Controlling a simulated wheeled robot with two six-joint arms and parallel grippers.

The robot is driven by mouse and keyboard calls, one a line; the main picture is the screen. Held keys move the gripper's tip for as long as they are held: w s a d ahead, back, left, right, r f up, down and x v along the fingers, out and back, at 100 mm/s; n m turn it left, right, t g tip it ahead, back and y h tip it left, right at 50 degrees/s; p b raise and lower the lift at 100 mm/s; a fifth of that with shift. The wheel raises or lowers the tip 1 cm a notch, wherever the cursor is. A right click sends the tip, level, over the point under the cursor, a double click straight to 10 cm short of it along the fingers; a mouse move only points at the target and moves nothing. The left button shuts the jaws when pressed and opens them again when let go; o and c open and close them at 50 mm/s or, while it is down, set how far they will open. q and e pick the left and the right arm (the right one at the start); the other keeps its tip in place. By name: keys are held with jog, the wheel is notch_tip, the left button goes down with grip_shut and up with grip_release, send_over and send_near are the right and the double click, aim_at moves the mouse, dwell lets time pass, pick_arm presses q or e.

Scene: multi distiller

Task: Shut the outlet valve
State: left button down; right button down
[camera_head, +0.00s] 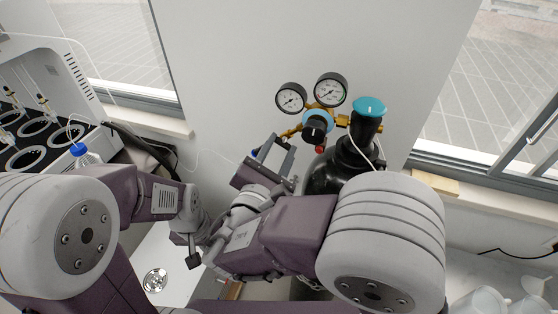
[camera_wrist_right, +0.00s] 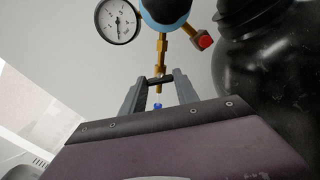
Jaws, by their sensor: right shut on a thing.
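A black gas cylinder (camera_head: 326,172) stands at the wall with a teal knob (camera_head: 369,106) on top. A brass regulator with a blue-and-black knob (camera_head: 316,125) is fixed to it. The outlet valve, on a brass stem, shows its small black handle (camera_wrist_right: 160,80) in the right wrist view. My right gripper (camera_head: 274,152) is at the left end of the brass outlet. Its two grey fingers (camera_wrist_right: 159,92) are shut on the black handle from both sides. My left gripper (camera_head: 203,258) points down at lower left, partly hidden; its opening is unclear.
Two gauges (camera_head: 330,89) (camera_head: 291,98) and a red-tipped part (camera_head: 320,149) sit close to my right gripper. A blue-capped bottle (camera_head: 79,151) and a white apparatus (camera_head: 40,75) stand at the left. White containers (camera_head: 480,303) are at lower right. A sink drain (camera_head: 155,280) shows below.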

jog(key=shift+f+m+b, duration=0.1)
jog(key=shift+m+b, duration=1.5)
jog(key=shift+b, duration=0.3)
jog(key=c, duration=1.1)
grip_release()
jog(key=shift+w, duration=0.1)
jog(key=shift+o, duration=0.9)
jog(key=shift+w, duration=0.4)
jog(key=b+v, duration=0.1)
jog(key=v, duration=0.8)
jog(key=shift+s, duration=0.1)
